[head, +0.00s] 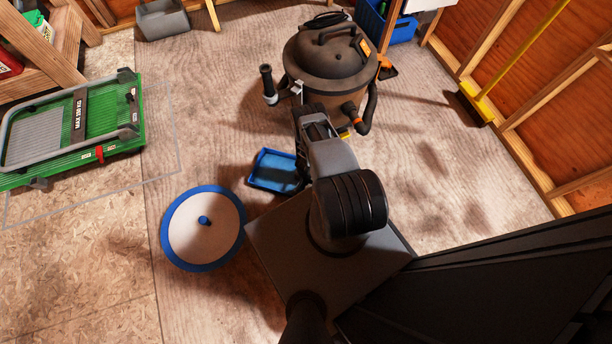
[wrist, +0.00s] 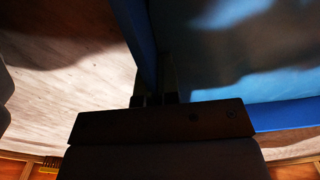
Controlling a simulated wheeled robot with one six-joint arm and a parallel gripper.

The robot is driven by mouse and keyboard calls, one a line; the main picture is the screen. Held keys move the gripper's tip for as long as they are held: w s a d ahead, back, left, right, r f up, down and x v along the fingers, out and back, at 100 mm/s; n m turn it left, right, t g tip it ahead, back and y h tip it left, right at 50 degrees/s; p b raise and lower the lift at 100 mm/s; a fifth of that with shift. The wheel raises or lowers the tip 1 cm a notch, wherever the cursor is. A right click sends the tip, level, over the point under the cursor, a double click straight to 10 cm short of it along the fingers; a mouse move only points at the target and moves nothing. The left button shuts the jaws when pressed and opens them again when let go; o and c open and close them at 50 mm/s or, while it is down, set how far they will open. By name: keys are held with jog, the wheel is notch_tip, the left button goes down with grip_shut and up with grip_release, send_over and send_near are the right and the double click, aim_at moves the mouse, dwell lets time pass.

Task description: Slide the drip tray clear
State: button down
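The drip tray (head: 272,182) is a shallow blue rectangular tray on the floor in the head view, left of my arm. Its right side is hidden behind my arm. In the wrist view the blue tray (wrist: 235,60) fills the upper right, close to the camera. Its thin side wall runs down to my gripper (wrist: 154,99), whose dark fingers stand close together on either side of the wall and look shut on it. The fingertips are hidden in the head view.
A round white disc with a blue rim (head: 180,228) lies left of the tray. A shop vacuum (head: 327,65) stands behind it. Floor between tray and workbench is mostly clear.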

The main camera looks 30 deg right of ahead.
jog(key=shift+s+a+p, duration=0.5)
jog(key=shift+s+p, duration=0.15)
jog(key=shift+s, duration=0.05)
jog(key=c, duration=1.3)
grip_release()
jog(key=shift+o, duration=0.2)
notch_tip(320, 180, up, 14)
jog(key=p, duration=1.4)
jog(key=shift+f, duration=0.15)
